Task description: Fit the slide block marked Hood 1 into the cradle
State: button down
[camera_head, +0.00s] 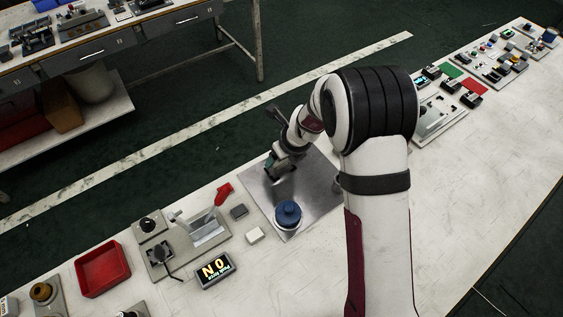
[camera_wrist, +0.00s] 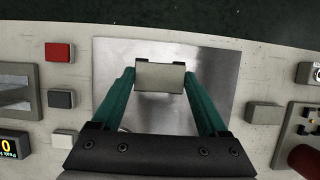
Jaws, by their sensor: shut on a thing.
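My gripper (camera_wrist: 160,78) is shut on a pale grey-beige block (camera_wrist: 160,76), with one green finger at each side. No marking is readable on the block's visible face. In the head view my gripper (camera_head: 281,168) is over the far part of a bare metal plate (camera_head: 310,190); the block is hard to make out there. The plate also shows in the wrist view (camera_wrist: 225,65), behind the block. Whether the block touches the plate is unclear. A fixture with an upright clear-looking piece (camera_head: 205,228) stands left of the plate; I cannot tell whether it is the cradle.
A blue round knob-like object (camera_head: 288,213) sits on the plate's near part. Left of the plate lie a red block (camera_wrist: 60,52), a dark grey block (camera_wrist: 61,99) and a white block (camera_head: 255,235). A force display (camera_head: 215,270) and red tray (camera_head: 102,268) are farther left.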

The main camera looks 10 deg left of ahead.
aim_at(284, 162)
jog(key=shift+f, duration=1.4)
jog(key=shift+f, duration=0.3)
grip_release()
jog(key=shift+f, duration=0.1)
jog(key=v, duration=1.2)
jog(key=s+d+r+n+g, duration=0.1)
jog(key=s+d+r+n, duration=0.2)
jog(key=s+n, duration=0.4)
jog(key=s+d+r+n+g+h, duration=0.1)
jog(key=s+d+r+n, duration=0.3)
jog(key=s+n, duration=0.3)
jog(key=s+d+r+n+g, duration=0.1)
jog(key=s+d+r+n, duration=0.2)
jog(key=s, duration=1.1)
jog(key=d+n, duration=0.2)
jog(key=n, duration=0.2)
jog(key=shift+s+d+r, duration=0.2)
jog(key=shift+s, duration=0.05)
